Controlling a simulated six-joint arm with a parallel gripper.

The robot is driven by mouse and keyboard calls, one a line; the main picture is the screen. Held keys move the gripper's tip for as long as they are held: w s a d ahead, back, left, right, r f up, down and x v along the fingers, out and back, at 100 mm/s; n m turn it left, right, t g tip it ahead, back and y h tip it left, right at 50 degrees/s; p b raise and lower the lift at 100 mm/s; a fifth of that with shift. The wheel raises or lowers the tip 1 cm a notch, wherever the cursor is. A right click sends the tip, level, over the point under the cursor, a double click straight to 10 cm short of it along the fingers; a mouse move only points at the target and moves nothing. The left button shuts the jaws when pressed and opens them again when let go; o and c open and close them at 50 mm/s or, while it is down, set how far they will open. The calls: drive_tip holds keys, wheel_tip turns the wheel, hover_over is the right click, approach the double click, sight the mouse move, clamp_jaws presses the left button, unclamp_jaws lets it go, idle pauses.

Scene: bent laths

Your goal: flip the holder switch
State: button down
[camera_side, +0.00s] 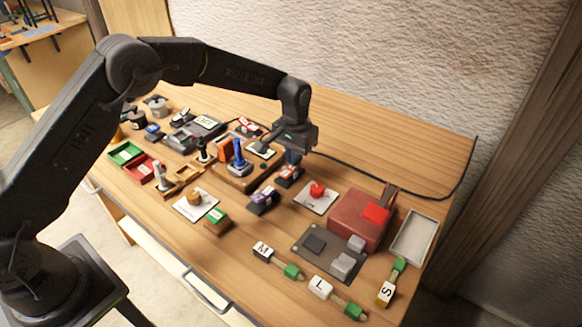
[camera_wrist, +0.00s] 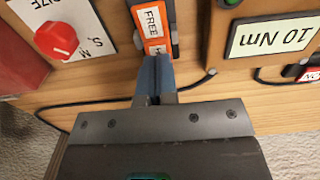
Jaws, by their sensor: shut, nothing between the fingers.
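A dark holder with an orange-edged label reading "FREE" (camera_wrist: 152,20) is at the top middle of the wrist view. I take it to be the holder switch; its upper part is cut off by the frame. In the side view a small dark block with a reddish label (camera_side: 287,177) sits just below my gripper (camera_side: 293,160), and it seems to be the same thing. In the wrist view my gripper (camera_wrist: 158,60) is shut and empty, its blue-grey fingertips at the label's near end. I cannot tell whether they touch it.
A red knob (camera_wrist: 56,40) on a white plate lies left of the holder in the wrist view. A "10 Nm" display (camera_wrist: 272,37) is on the right. A black cable (camera_wrist: 85,104) runs along the wood. In the side view a red box (camera_side: 355,222) and a grey tray (camera_side: 414,238) stand right.

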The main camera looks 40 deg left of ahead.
drive_tip(key=shift+f, duration=0.25)
drive_tip(key=shift+r, duration=3.55)
drive_tip(key=s+a+r+t, duration=0.1)
drive_tip(key=s+a+r, duration=0.1)
drive_tip(key=s+r, duration=0.5)
drive_tip(key=s+a+r+t, duration=0.2)
drive_tip(key=s+a+r, duration=0.1)
drive_tip(key=s+r, duration=0.4)
drive_tip(key=s+a+t, duration=0.2)
drive_tip(key=s+a, duration=0.1)
drive_tip(key=s, duration=1.6)
drive_tip(key=shift+s+t, duration=0.3)
drive_tip(key=shift+s, duration=0.05)
